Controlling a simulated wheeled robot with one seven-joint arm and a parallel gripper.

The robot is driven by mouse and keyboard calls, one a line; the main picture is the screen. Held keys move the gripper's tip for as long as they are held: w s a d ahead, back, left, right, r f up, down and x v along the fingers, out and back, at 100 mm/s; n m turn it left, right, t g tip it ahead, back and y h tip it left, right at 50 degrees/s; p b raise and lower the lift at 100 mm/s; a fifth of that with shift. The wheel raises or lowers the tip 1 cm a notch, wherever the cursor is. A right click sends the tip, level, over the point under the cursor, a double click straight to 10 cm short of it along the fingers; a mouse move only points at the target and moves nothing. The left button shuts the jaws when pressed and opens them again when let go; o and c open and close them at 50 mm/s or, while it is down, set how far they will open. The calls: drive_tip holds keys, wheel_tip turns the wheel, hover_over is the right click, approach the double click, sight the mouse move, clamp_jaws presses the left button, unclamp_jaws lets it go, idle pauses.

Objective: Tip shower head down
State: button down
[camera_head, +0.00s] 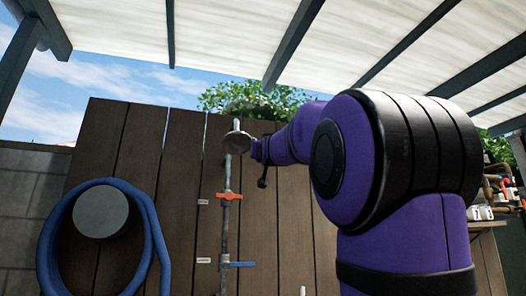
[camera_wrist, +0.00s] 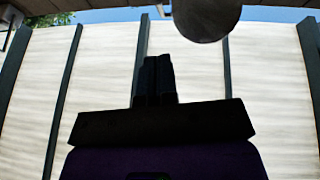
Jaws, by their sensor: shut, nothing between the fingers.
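The shower head (camera_head: 238,142) is a round metal disc at the top of a wall pipe (camera_head: 226,232) in the head view. It tilts, with its face partly toward the camera. In the wrist view the shower head (camera_wrist: 207,14) is a dark round disc at the top edge, partly cut off. My gripper (camera_head: 257,150) is just right of the shower head in the head view; its tips are small and hard to make out there. In the wrist view my gripper (camera_wrist: 157,66) has its fingers together and empty, below and left of the disc. I cannot tell whether they touch it.
An orange valve handle (camera_head: 229,196) and a blue one (camera_head: 242,264) sit on the pipe. A coiled blue hose (camera_head: 155,235) hangs at left on the wooden fence (camera_head: 183,190). A shelf with items (camera_head: 482,213) stands at right. A slatted canopy (camera_head: 220,40) is overhead.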

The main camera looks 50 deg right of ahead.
drive_tip(key=w+d, duration=0.5)
drive_tip(key=shift+w, duration=0.4)
drive_tip(key=shift+w, duration=0.1)
drive_tip(key=w+d+f+t+h, duration=0.2)
drive_tip(key=w+d+f+h, duration=0.1)
drive_tip(key=w, duration=0.3)
drive_tip(key=shift+d+f+m, duration=0.3)
drive_tip(key=shift+d+m, duration=0.05)
drive_tip(key=shift+m, duration=0.05)
idle(0.5)
idle(0.6)
